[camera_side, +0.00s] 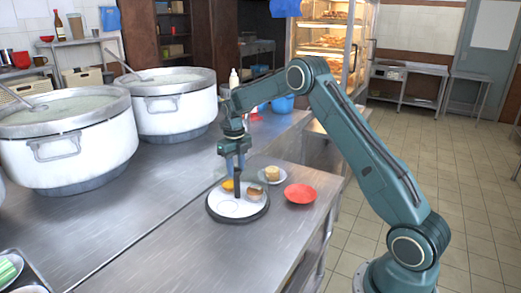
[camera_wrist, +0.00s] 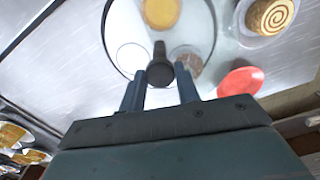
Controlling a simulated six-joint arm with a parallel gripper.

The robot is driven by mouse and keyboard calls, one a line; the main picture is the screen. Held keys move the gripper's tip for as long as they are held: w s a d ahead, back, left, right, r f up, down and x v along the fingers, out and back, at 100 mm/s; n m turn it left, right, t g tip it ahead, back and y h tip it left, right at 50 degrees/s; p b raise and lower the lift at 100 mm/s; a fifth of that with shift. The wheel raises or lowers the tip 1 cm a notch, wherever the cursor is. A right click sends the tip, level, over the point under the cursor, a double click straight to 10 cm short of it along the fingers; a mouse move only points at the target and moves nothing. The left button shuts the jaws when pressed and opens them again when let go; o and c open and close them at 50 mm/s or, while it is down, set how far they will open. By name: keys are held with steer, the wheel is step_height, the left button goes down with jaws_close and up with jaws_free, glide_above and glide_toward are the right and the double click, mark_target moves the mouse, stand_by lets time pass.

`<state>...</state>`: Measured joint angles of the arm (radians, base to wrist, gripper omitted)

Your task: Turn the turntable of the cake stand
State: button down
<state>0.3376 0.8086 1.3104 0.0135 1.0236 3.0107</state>
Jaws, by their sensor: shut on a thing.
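The cake stand's turntable (camera_side: 222,209) is a round white plate with a dark rim on the steel counter; its pale disc also shows in the wrist view (camera_wrist: 125,30). A dark upright post (camera_side: 237,184) stands on it, seen end-on in the wrist view (camera_wrist: 160,66). My gripper (camera_side: 236,166) points down with its fingers on either side of the post's top, shut on it; the fingers also show in the wrist view (camera_wrist: 160,78). A yellow cake (camera_side: 228,185) and a brown cake piece (camera_side: 255,194) sit on the turntable. The post partly hides the disc.
A white plate with a roll cake (camera_side: 272,173) and a red plate (camera_side: 300,194) lie right of the turntable, close to the counter's edge. Two large white stockpots (camera_side: 85,150) (camera_side: 178,116) stand at the left. The counter in front is clear.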

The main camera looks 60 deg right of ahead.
steer(key=c, duration=1)
jaws_free()
steer(key=shift+d, duration=0.1)
steer(key=shift+r, duration=0.2)
step_height(320, 180, up, 14)
steer(key=shift+f, duration=0.2)
